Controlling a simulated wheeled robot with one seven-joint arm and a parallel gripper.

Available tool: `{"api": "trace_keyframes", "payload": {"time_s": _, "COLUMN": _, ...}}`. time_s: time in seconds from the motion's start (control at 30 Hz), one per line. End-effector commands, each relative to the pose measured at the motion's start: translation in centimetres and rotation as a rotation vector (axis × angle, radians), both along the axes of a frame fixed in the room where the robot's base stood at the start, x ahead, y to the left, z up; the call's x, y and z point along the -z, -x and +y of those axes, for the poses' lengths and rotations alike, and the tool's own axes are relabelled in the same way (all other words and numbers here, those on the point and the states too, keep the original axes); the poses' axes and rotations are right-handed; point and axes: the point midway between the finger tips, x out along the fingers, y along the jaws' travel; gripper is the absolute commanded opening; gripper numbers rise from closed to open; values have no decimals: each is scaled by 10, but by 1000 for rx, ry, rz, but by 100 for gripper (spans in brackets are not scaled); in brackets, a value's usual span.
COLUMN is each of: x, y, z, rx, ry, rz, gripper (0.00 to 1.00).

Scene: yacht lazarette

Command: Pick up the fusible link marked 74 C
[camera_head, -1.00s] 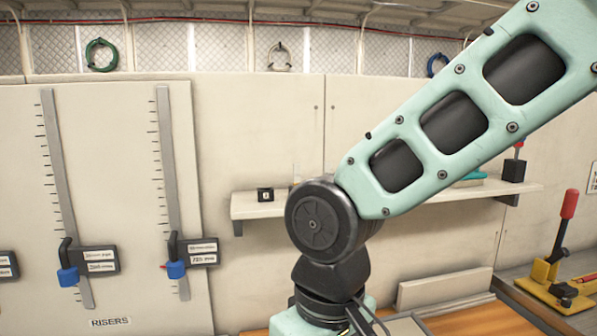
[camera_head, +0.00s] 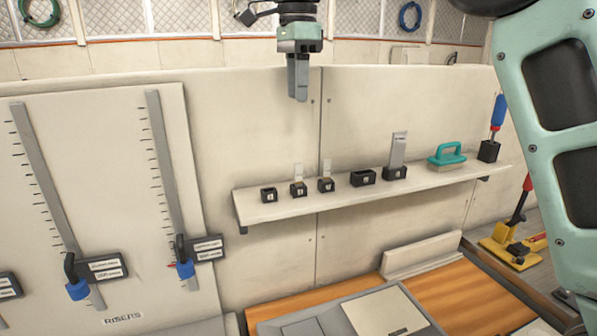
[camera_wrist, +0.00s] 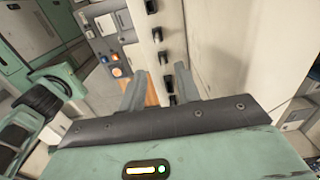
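On the wall shelf, two small black holders each have a thin pale upright piece with a brownish lower part: the left piece (camera_head: 298,171) and the right piece (camera_head: 326,168). These look like the fusible links, but I cannot read any marking, so I cannot tell which is 74 C. My gripper (camera_head: 298,97) hangs fingers down above the shelf, in front of the upper wall and well clear of the holders. In the wrist view my gripper (camera_wrist: 160,80) has its two fingers apart, with nothing held between them. Small dark holders show beyond the fingers.
The shelf (camera_head: 285,210) also bears an empty-looking black holder (camera_head: 268,195), another low black holder (camera_head: 363,178), a tall grey plate (camera_head: 398,148) in a holder, a teal-handled brush (camera_head: 447,157) and a blue-handled tool (camera_head: 498,112). Riser gauges (camera_head: 165,170) stand left. Space above the shelf's left half is clear.

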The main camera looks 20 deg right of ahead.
Motion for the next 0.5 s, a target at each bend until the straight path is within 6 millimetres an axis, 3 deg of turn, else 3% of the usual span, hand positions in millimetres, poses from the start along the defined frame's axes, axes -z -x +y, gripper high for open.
{"api": "trace_keyframes", "payload": {"time_s": 0.5, "x": 96, "y": 2, "z": 0, "rx": -1, "ry": 0, "rz": 4, "gripper": 33}}
